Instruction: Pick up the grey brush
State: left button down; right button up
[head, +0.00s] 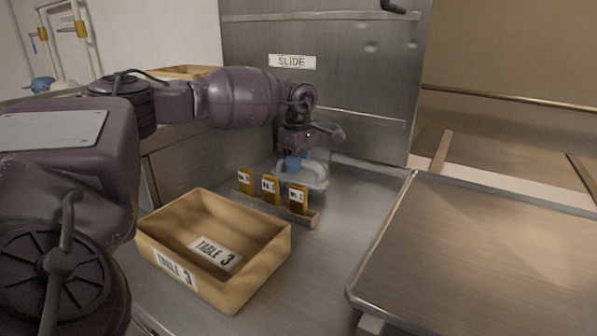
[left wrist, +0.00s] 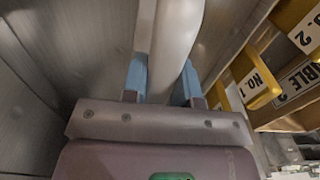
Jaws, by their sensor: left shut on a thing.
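The grey brush (head: 316,178) is at the back of the steel counter, beside the panel marked SLIDE and behind the row of yellow tags. My left gripper (head: 293,163) points down and is shut on its pale grey handle. In the left wrist view the handle (left wrist: 176,40) runs between the blue fingertips of the left gripper (left wrist: 162,82). The bristles are not clear in either view. I cannot tell whether the brush still touches the counter. My right gripper is not in view.
A wooden rack holds three yellow number tags (head: 270,188) just in front of the brush. A tan bin marked TABLE 3 (head: 165,245) stands nearer. A steel tray (head: 480,250) lies at the right. The metal SLIDE panel (head: 340,70) rises behind. Bare counter shows between rack and tray.

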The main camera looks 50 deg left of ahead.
pick_arm(q)
jog(key=shift+r, duration=0.1)
notch_tip(320, 180, up, 20)
jog(key=p, duration=0.2)
dwell(0.3)
